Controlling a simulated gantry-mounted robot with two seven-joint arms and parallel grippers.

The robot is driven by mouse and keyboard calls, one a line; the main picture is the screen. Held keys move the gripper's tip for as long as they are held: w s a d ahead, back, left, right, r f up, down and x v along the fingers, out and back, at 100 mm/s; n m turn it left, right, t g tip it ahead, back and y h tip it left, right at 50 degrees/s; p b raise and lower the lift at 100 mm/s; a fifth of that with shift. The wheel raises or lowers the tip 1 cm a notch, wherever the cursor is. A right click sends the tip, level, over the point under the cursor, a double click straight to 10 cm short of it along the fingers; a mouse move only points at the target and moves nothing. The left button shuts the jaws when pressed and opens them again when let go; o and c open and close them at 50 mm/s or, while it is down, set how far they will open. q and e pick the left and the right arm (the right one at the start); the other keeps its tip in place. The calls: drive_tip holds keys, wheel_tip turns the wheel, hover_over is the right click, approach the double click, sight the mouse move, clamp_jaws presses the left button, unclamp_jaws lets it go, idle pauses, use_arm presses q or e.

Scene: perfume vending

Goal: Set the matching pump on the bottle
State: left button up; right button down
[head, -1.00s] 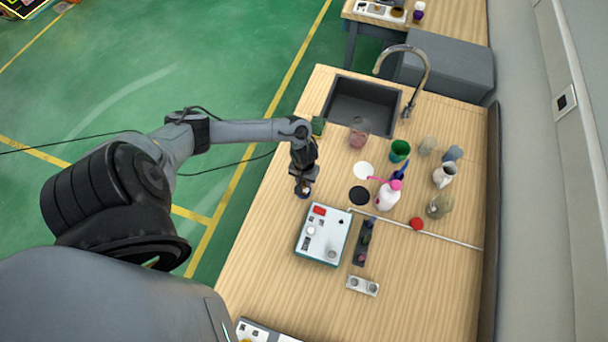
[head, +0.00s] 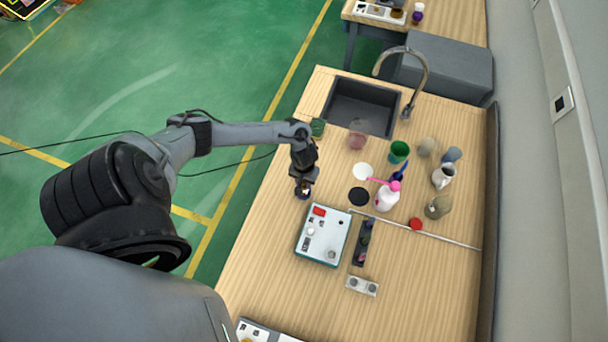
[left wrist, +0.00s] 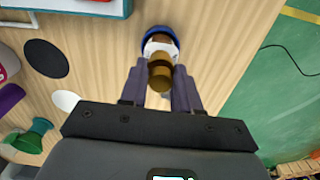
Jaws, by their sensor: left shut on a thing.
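My left gripper (head: 304,186) is low over the left side of the wooden table, just above the white device in the picture. In the left wrist view its two fingers (left wrist: 160,92) are shut on a gold-brown cylindrical piece, which looks like the pump (left wrist: 160,72). Directly beyond the pump is a small bottle (left wrist: 160,34) with a blue rim and a white and brown middle. The pump overlaps the bottle in this view, so I cannot tell whether they touch. In the head view the bottle is mostly hidden under the gripper. My right gripper is not in view.
The white device (head: 323,236) with a red patch stands near the gripper. A dark rack (head: 361,256) with small items is beside it. A black disc (head: 359,196), a white disc (head: 363,171), a white-and-pink bottle (head: 387,198) and a green cup (head: 399,151) stand to the right.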

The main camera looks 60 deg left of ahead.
use_arm(q)
drive_tip(key=o, duration=1.6)
drive_tip(key=shift+r, duration=0.1)
drive_tip(key=shift+r+p, duration=0.7)
drive_tip(key=shift+p, duration=0.3)
drive_tip(key=shift+r+p, duration=1.9)
drive_tip(key=shift+p, duration=0.45)
drive_tip(key=shift+r, duration=1.05)
drive_tip(key=shift+s, duration=0.1)
